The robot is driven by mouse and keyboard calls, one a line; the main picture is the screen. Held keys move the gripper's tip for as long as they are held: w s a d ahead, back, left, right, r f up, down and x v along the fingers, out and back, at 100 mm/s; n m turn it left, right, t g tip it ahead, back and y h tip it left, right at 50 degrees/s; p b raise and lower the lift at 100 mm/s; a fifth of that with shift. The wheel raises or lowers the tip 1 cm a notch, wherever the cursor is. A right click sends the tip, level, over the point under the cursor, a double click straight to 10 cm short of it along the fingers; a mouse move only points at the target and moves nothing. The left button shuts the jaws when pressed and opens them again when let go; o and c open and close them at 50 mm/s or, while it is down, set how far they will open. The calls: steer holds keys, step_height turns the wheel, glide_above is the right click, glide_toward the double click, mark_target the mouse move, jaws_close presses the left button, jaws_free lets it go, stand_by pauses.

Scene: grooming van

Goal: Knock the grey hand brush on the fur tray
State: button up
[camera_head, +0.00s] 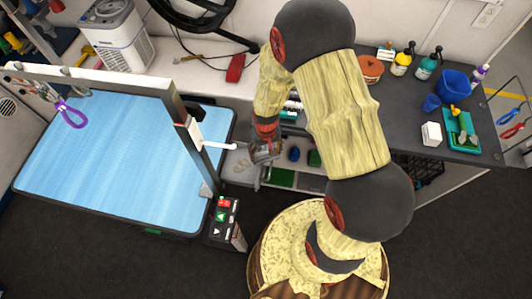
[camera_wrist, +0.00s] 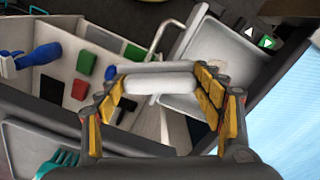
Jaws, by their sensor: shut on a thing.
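My gripper (camera_head: 265,150) hangs between the blue-topped grooming table and the dark counter. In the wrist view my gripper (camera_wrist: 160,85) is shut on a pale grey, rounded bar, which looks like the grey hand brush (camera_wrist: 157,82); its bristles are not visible. A pale grey, rimmed tray (camera_wrist: 220,48), which looks like the fur tray, lies just beyond the right finger. Part of this tray (camera_head: 236,166) shows left of my gripper in the head view. The brush overlaps the tray's near edge in the wrist view; I cannot tell whether they touch.
An open compartment (camera_wrist: 62,70) with blue, red and green items lies left of my gripper. A teal comb (camera_wrist: 60,163) sits at lower left. The grooming table (camera_head: 110,150) has a metal frame near my gripper. The dark counter (camera_head: 405,125) holds bottles and a blue tub.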

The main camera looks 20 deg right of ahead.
mark_target(266, 153)
steer(key=shift+f+b, duration=0.7)
steer(key=shift+f, duration=0.35)
stand_by(1.4)
steer(key=shift+r+p, duration=2.25)
steer(key=shift+r, duration=0.8)
